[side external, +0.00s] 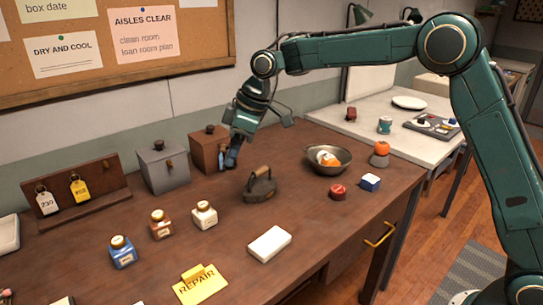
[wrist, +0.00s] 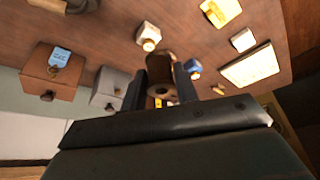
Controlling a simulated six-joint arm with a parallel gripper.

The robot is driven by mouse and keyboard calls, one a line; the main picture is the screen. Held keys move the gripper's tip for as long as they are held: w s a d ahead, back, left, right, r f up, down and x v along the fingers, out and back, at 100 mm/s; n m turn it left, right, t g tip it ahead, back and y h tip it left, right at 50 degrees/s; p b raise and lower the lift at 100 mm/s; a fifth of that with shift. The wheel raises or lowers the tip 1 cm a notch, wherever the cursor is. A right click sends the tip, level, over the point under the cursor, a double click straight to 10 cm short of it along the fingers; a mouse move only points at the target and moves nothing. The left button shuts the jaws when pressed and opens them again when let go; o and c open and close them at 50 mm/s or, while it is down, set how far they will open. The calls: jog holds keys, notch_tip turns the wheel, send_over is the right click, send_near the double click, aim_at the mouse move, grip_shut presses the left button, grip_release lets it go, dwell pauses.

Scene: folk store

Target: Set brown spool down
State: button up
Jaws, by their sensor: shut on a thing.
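My gripper (side external: 232,157) is above the brown workbench, in front of the brown wooden box in the side external view. In the wrist view, its two dark fingers are shut on the brown spool (wrist: 160,68), one finger on each side. The spool's round end with a hole faces the wrist camera. In the side external view I cannot make the spool out; the fingers seem to hide it. The workbench (side external: 313,222) has a bare stretch at the middle right. How high the spool is above it cannot be told exactly.
A grey lidded box (side external: 163,166) and the brown box (side external: 205,150) stand near the wall. An old iron (side external: 260,187) and a metal bowl (side external: 343,162) stand right of my gripper. Small bottles (side external: 204,216), a white block (side external: 269,244) and a yellow card (side external: 201,287) are nearer.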

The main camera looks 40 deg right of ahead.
jog(key=w+a+n, duration=0.1)
jog(key=w+a, duration=0.1)
jog(key=a, duration=1.3)
jog(key=shift+a+n+g, duration=0.3)
jog(key=shift+a, duration=0.05)
notch_tip(320, 180, down, 16)
jog(key=shift+r, duration=0.2)
jog(key=shift+f, duration=2.1)
jog(key=shift+f, duration=0.1)
jog(key=o, duration=0.9)
jog(key=shift+o, duration=0.2)
